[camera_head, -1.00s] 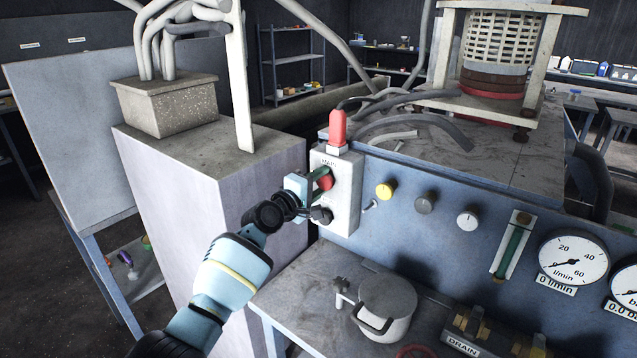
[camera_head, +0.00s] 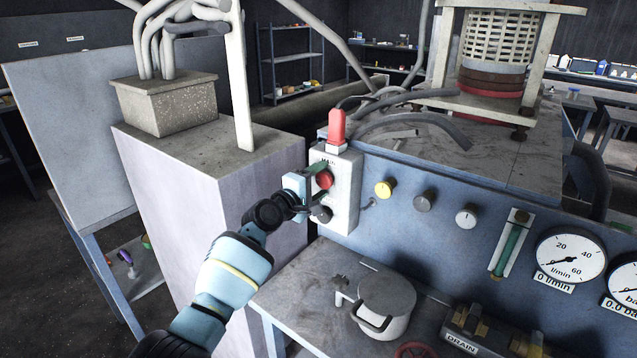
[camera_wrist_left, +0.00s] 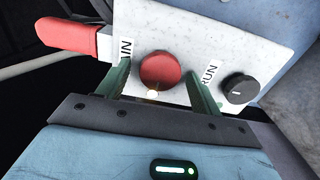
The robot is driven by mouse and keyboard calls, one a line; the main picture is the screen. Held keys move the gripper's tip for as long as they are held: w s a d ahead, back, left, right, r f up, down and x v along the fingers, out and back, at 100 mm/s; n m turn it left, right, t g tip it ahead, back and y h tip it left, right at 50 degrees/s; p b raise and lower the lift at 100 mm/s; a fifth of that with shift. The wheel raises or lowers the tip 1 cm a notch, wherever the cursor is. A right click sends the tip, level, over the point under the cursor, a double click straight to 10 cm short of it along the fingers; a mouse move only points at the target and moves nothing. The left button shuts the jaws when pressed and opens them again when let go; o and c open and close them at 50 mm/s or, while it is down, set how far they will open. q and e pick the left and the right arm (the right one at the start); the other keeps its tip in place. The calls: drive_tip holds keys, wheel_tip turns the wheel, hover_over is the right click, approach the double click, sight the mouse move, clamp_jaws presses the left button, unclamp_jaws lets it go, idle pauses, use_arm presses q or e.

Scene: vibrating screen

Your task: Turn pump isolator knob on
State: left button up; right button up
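A pale control box stands at the left end of the blue panel. It carries a red round button (camera_head: 324,180) under a "MAIN" label and a black knob (camera_head: 321,213) below it. In the left wrist view the red button (camera_wrist_left: 160,70) is between my left gripper's (camera_wrist_left: 161,84) green fingers, which are apart. The black knob (camera_wrist_left: 238,89), by a "RUN" label, lies outside the right finger. In the head view my left gripper (camera_head: 312,182) is at the box face. Contact with the button cannot be told. No label reading "pump isolator" is legible. My right gripper is not in view.
A metal pot (camera_head: 386,303) stands below. A tall grey block (camera_head: 225,175) is left of the box.

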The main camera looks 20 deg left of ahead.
use_arm(q)
drive_tip(key=shift+s, duration=0.1)
drive_tip(key=shift+s+a+r, duration=0.15)
drive_tip(key=shift+s+a, duration=0.05)
drive_tip(key=shift+s, duration=0.3)
drive_tip(key=p+v, duration=0.1)
drive_tip(key=v, duration=0.5)
drive_tip(key=shift+s+p, duration=0.3)
drive_tip(key=shift+p, duration=0.1)
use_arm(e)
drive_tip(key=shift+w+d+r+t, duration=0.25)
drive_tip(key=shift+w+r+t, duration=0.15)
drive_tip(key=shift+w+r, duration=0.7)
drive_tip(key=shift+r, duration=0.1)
